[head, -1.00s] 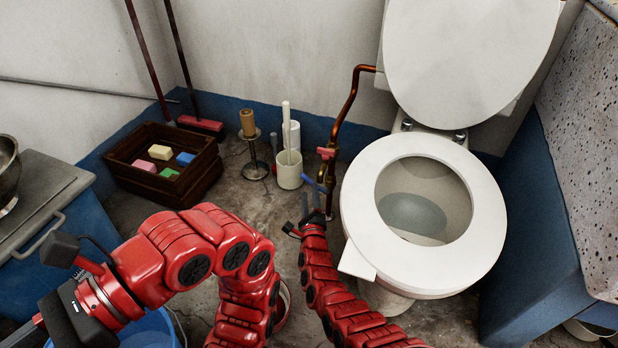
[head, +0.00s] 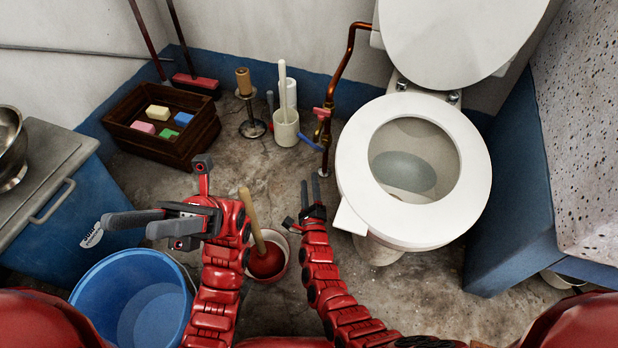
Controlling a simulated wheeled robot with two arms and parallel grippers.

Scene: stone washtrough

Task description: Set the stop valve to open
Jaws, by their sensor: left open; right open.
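A copper pipe (head: 343,75) runs down the wall left of the toilet to the floor. On it sit a pinkish-red handle (head: 320,112) and, lower down, a blue lever (head: 310,142) slanting down to the right, across the pipe. I cannot tell which of the two is the stop valve's handle. My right gripper (head: 310,182) is open and empty, pointing up the picture, below the blue lever and apart from it. My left gripper (head: 128,226) is open and empty, pointing left above the blue bucket's rim, far from the pipe.
The toilet (head: 350,218) stands close right of my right gripper. A brush holder (head: 285,130) and a paper-roll stand (head: 252,127) are left of the pipe. A plunger (head: 266,262), blue bucket (head: 84,300) and wooden crate (head: 190,148) stand left.

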